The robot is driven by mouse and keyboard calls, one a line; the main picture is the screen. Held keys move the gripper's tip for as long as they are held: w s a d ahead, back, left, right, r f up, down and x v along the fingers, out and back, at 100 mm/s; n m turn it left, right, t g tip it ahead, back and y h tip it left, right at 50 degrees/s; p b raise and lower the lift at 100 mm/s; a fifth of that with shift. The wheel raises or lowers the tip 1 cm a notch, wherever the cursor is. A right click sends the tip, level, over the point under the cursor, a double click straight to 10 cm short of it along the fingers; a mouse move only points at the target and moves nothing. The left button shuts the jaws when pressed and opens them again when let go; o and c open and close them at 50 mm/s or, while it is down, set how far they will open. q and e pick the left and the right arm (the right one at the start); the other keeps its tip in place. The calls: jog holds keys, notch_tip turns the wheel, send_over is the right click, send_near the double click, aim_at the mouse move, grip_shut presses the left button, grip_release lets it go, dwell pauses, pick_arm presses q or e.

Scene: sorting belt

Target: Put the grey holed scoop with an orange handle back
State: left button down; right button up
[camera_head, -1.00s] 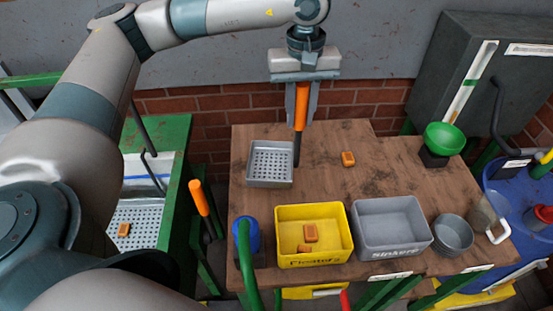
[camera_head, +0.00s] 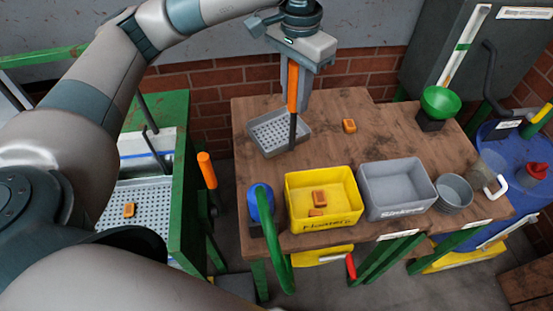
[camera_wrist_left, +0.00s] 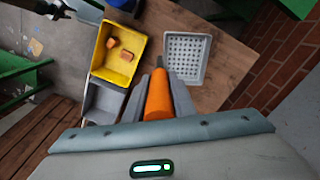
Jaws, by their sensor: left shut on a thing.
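The scoop's grey holed tray (camera_head: 270,135) shows over the back left part of the wooden table, turned askew to it. Its dark shaft stands at the tray's right side and leads up to the orange handle (camera_head: 293,88). My left gripper (camera_head: 294,98) points down and is shut on this handle. In the left wrist view the orange handle (camera_wrist_left: 158,98) sits between the fingers, and the holed tray (camera_wrist_left: 187,58) lies beyond them. I cannot tell whether the tray touches the table. My right gripper is not in view.
A yellow bin (camera_head: 348,222) with orange blocks and a grey bin (camera_head: 424,205) stand at the front. An orange block (camera_head: 348,126) lies right of the tray. A blue holder (camera_head: 255,205), another orange handle (camera_head: 207,170), a green funnel (camera_head: 440,101) and grey bowls (camera_head: 454,192) are nearby.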

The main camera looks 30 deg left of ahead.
aim_at(295, 117)
pick_arm(q)
jog(key=shift+f+p, duration=0.4)
jog(key=shift+f, duration=0.2)
notch_tip(295, 117, down, 5)
jog(key=shift+r+p, duration=0.2)
jog(key=shift+p, duration=0.65)
jog(key=shift+f, duration=0.2)
jog(key=shift+f, duration=0.1)
